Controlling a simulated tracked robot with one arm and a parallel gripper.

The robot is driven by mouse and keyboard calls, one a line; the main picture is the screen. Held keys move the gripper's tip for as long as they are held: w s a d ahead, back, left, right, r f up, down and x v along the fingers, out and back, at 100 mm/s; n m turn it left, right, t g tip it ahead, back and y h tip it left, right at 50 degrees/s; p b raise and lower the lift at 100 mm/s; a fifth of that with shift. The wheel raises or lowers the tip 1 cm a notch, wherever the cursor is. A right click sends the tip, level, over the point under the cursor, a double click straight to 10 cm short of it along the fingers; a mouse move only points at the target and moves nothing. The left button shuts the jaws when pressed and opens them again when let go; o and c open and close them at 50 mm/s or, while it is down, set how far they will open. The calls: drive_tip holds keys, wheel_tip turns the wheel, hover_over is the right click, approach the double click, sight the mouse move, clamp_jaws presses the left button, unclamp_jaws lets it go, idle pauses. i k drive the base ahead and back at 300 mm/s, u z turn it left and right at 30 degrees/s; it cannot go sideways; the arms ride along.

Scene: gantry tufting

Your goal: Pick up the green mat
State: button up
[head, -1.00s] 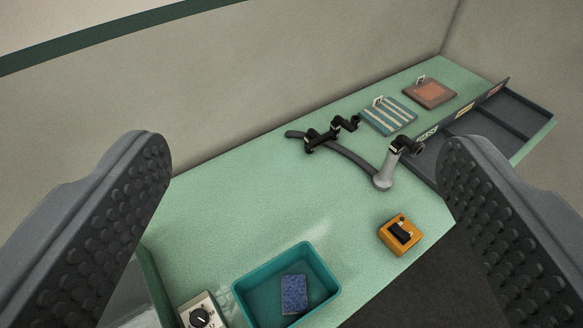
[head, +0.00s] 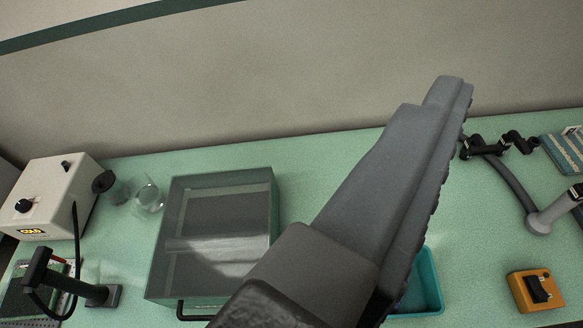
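A dark green textured piece (head: 22,300), which looks like the green mat, lies at the lower left of the table. It is partly cut off by the picture edge and partly hidden behind a black T-shaped tool with a cable (head: 65,280). My gripper (head: 405,170) shows only one grey finger, reaching up from the bottom centre, its studded face towards the right. No other finger lies against that face and nothing is held there, so it is open. The other finger is out of view. The finger is well to the right of the green piece.
A smoky clear box (head: 220,225) stands between. Left of it are a white control unit (head: 55,195) and a glass vessel (head: 148,198). To the right are a teal tray (head: 428,285), an orange switch box (head: 535,290), a jointed black-and-grey arm (head: 515,190) and a striped mat (head: 568,150).

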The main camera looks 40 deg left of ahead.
sight(16, 304)
drive_tip(key=u, duration=2.95)
drive_tip(key=k, duration=1.05)
drive_tip(key=z, duration=0.15)
drive_tip(key=i, duration=1.3)
drive_tip(key=u, duration=1)
drive_tip(key=i, duration=0.35)
drive_tip(key=u, duration=0.25)
